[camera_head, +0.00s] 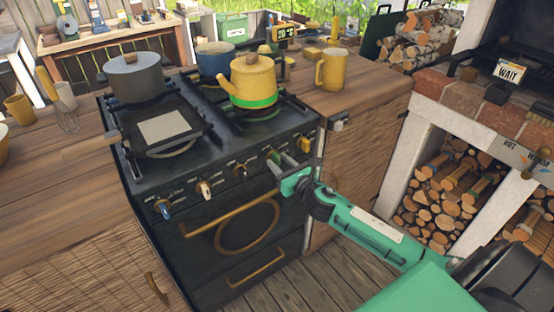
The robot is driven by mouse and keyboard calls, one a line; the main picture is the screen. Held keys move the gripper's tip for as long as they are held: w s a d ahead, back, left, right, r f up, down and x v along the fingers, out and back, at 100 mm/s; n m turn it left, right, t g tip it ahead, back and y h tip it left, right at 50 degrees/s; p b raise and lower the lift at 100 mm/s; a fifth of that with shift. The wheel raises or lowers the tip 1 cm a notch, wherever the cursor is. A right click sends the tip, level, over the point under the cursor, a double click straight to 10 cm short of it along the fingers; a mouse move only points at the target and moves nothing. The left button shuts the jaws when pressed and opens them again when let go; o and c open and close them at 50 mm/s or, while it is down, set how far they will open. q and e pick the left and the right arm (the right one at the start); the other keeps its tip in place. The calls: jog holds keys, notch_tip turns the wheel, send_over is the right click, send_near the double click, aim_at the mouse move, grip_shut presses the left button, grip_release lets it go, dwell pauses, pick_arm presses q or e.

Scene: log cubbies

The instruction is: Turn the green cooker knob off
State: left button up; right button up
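The black cooker (205,250) stands in the middle, with a row of coloured knobs along its front panel. A blue knob (163,208), a white knob (204,189), a brownish knob (240,171) and a yellow knob (304,145) show. My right gripper (275,162) is at the panel between the brownish and yellow knobs, its two grey fingers apart and pointing at the panel. I cannot clearly make out a green knob; the fingers cover that spot. Whether they touch a knob I cannot tell. My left gripper is not in view.
A grey pot (134,78), a flat pan (165,128), a blue pot (214,60) and a yellow kettle (253,82) stand on the hob. A yellow mug (331,70) is on the right counter. Oven handles (228,214) protrude below the panel. Log cubbies stand at right.

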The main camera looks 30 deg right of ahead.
jog(key=shift+s, duration=0.1)
jog(key=s, duration=0.6)
jog(key=shift+s+d, duration=0.25)
jog(key=shift+s, duration=0.15)
jog(key=shift+s, duration=0.1)
jog(key=s+d+b, duration=0.1)
jog(key=s+b, duration=0.1)
jog(key=s, duration=1.1)
jog(key=shift+s, duration=0.25)
jog(key=shift+d, duration=0.1)
